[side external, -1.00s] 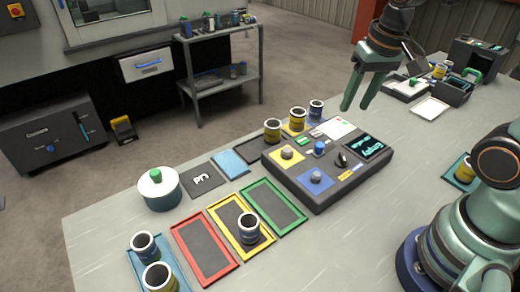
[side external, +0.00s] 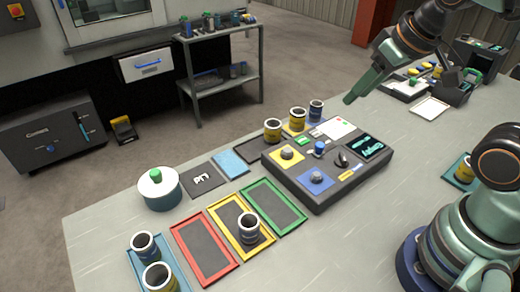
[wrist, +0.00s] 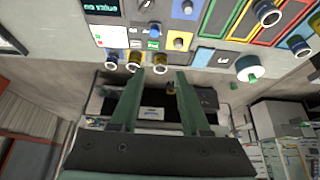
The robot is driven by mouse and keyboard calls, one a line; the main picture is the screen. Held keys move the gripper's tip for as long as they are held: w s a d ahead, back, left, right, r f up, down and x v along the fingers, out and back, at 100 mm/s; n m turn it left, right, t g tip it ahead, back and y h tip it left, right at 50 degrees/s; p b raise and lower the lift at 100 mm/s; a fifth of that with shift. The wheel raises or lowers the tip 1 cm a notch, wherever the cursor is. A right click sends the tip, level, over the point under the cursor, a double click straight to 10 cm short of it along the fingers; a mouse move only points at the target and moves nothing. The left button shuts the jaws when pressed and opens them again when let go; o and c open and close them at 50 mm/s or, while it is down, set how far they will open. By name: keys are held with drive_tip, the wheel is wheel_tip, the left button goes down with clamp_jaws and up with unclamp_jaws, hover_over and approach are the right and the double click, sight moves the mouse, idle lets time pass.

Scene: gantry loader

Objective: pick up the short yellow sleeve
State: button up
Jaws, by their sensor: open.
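Two yellow sleeves with white rims stand upright at the back of the control panel, one on the left (side external: 272,132) and one in the middle (side external: 297,121). A blue sleeve (side external: 316,111) stands right of them. The wrist view shows the yellow pair (wrist: 160,67) (wrist: 133,66) just beyond my fingertips. More yellow sleeves stand at the front left (side external: 160,280) and on a teal mat at right (side external: 465,173). I cannot tell which is the short one. My gripper (side external: 350,98) is open, empty and tilted, above the table behind the panel. It also shows in the wrist view (wrist: 159,73).
The control panel (side external: 327,193) fills the middle of the table. Red (side external: 204,252), yellow (side external: 222,218) and green (side external: 273,208) framed trays lie left of it; a blue sleeve (side external: 249,230) stands in the yellow one.

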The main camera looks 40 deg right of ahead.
drive_tip(key=shift+o, duration=0.3)
drive_tip(key=o, duration=0.7)
drive_tip(key=shift+o, duration=0.2)
